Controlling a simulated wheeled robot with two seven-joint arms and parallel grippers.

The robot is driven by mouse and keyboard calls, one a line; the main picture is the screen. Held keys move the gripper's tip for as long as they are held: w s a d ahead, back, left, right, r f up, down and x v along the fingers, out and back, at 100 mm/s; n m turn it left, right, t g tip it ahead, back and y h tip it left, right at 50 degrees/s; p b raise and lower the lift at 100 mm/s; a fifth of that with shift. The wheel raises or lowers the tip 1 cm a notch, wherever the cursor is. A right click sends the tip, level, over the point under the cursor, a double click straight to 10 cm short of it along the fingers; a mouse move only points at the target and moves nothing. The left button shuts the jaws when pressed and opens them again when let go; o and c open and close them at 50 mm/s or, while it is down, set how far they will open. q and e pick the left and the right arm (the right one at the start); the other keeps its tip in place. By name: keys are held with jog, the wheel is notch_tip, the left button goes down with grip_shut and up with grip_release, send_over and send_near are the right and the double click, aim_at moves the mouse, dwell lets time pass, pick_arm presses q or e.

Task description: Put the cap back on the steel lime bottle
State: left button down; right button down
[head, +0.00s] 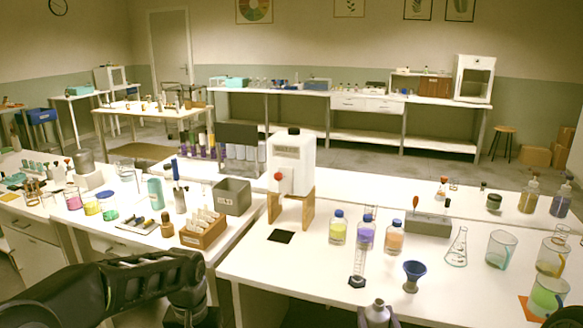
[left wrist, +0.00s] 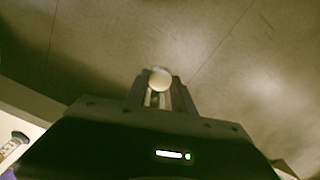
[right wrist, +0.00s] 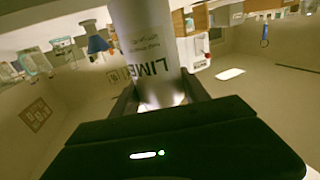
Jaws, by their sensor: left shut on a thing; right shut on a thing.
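The steel lime bottle (head: 378,314) is at the bottom edge of the head view, in front of the right table, its narrow neck up and its lower part cut off. In the right wrist view the bottle (right wrist: 146,40) fills the space between the fingers of my right gripper (right wrist: 160,94), which is shut on it; its "LIME" label shows. My left gripper (left wrist: 159,92) is shut on a small round pale cap (left wrist: 160,79) at its fingertips. In the head view my left arm is at lower left, apart from the bottle; its fingers and the cap do not show there.
The right table (head: 310,283) holds a blue funnel (head: 413,274), a graduated cylinder (head: 358,268), several capped bottles and a white dispenser (head: 291,162) on a wooden stand. A wooden rack (head: 203,231) of vials stands on the left table. The bottle is in free space before the table's front edge.

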dwell(0.4)
jog(key=s+a+f+n+g+y, duration=0.2)
jog(key=s+a+f+n+y, duration=0.1)
jog(key=a, duration=0.4)
jog(key=s+a+f+n+g+y, duration=0.2)
jog(key=s+a+f+n+y, duration=0.1)
jog(key=s+a+n+y, duration=0.2)
jog(key=s+a+y, duration=0.2)
jog(key=a+y, duration=0.1)
jog(key=shift+s+a+f+y, duration=0.25)
jog(key=shift+f+y, duration=0.05)
jog(key=shift+f, duration=0.1)
pick_arm(q)
jog(key=shift+d, duration=0.15)
jog(key=s+d+r, duration=0.1)
jog(key=d+r, duration=0.4)
jog(key=d, duration=0.7)
jog(key=s+d+r+m, duration=0.1)
jog(key=d+r, duration=0.4)
jog(key=d, duration=0.7)
jog(key=shift+s+r, duration=0.15)
jog(key=shift+s, duration=0.05)
